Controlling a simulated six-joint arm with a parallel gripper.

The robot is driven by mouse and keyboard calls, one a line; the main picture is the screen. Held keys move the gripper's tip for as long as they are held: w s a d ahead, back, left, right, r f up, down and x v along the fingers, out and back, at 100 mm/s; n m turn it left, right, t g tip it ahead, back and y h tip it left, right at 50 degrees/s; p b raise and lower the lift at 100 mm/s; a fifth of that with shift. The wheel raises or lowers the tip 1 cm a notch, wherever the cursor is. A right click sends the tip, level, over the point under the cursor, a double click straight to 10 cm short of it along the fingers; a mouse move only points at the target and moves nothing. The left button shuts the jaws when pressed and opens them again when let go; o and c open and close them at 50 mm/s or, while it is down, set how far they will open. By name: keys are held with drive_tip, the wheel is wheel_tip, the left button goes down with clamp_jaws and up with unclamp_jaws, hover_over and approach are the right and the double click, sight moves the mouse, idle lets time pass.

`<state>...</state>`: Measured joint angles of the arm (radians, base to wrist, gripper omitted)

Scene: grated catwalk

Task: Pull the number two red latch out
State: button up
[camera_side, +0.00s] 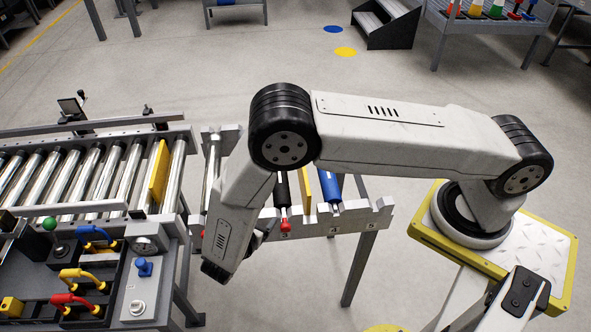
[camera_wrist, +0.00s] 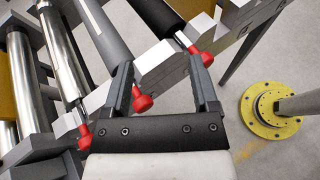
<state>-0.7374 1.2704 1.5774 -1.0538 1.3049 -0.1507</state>
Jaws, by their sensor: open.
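Three red latches show in the wrist view. One, the left latch (camera_wrist: 85,138), is at the lower left. The middle latch (camera_wrist: 142,102) lies between the jaws, close beside the left finger. The right latch (camera_wrist: 199,55) is on the end of a black roller, by the right fingertip. My gripper (camera_wrist: 161,66) is open, its fingers spread over the grey rail (camera_wrist: 158,64). I cannot read which number belongs to the middle latch. In the side view one red latch (camera_side: 284,224) shows at the rail's edge; my arm hides the others.
In the side view a yellow divider (camera_side: 303,190) and a blue roller (camera_side: 330,188) stand right of the black roller. A roller conveyor (camera_side: 85,175) and a control panel (camera_side: 140,285) are at left. Open floor lies below the rail.

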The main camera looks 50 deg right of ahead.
drive_tip(key=s+a+f+n+t, duration=0.1)
drive_tip(key=a+f+n+t, duration=0.5)
drive_tip(key=a+f+t, duration=0.1)
drive_tip(key=shift+s+a+n+t, duration=0.2)
drive_tip(key=shift+s+n+t, duration=0.2)
drive_tip(key=shift+t, duration=0.4)
drive_tip(key=shift+w+d+r, duration=0.1)
drive_tip(key=shift+x, duration=3.8)
